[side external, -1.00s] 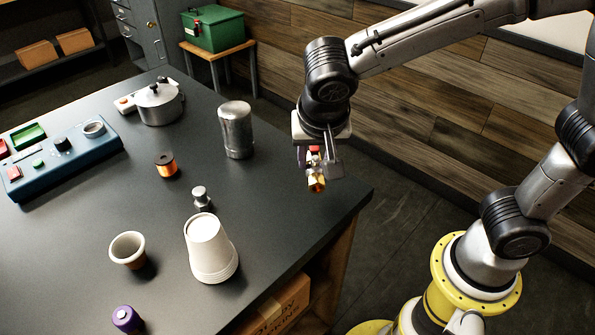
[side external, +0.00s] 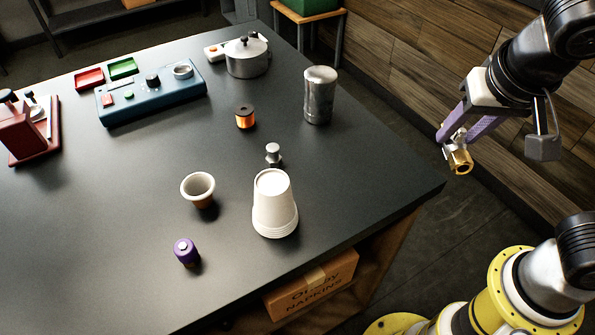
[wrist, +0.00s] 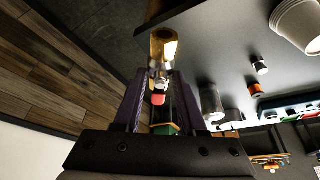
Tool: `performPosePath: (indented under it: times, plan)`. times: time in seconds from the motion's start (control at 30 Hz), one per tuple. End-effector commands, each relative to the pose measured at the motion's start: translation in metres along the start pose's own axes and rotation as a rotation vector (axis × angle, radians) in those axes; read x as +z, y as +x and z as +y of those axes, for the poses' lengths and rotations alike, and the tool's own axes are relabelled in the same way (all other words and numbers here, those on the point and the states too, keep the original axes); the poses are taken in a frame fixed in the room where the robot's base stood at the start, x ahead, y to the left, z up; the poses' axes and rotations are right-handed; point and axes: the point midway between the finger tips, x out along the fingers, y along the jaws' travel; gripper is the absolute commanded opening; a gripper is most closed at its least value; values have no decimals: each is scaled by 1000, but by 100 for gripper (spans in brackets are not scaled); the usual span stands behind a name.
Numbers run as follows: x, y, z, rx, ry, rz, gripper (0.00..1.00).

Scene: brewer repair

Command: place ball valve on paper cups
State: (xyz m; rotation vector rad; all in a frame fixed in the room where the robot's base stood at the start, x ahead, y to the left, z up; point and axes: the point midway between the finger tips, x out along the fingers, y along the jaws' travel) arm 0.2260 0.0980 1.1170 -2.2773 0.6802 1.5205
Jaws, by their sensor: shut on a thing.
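The ball valve (side external: 459,160) is a small brass piece with a silver part at its top. My gripper (side external: 453,138) is shut on it and holds it in the air, right of the table's right corner. In the wrist view the valve (wrist: 163,48) sticks out past the purple fingertips (wrist: 158,77), with a red part between them. The paper cups (side external: 274,206) are a white upside-down stack near the table's front right edge, well left of my gripper. The stack (wrist: 297,22) also shows in the wrist view at the upper right. Its top is bare.
Near the cups stand a small metal fitting (side external: 273,154), a white-rimmed cup (side external: 198,187) and a purple-capped cylinder (side external: 186,252). A metal canister (side external: 319,96), orange spool (side external: 245,117), pot (side external: 246,57) and blue panel (side external: 153,96) stand farther back. The table between canister and right corner is clear.

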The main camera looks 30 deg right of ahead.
Motion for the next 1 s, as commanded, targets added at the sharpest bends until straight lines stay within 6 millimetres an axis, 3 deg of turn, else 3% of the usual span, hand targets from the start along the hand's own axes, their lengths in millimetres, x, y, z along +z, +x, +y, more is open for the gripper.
performPosePath:
  times: [0.13, 0.3, 0.5, 0.67, 1.0]
  plan:
    - [-7, -39, -46, -94, -209, 2, 0]
    - [-2, -81, -95, -179, -421, 1, 0]
    - [13, -107, -129, -216, -519, -1, 0]
    - [21, -101, -145, -222, -539, -2, 0]
    - [18, -64, -216, -222, -538, -2, 0]
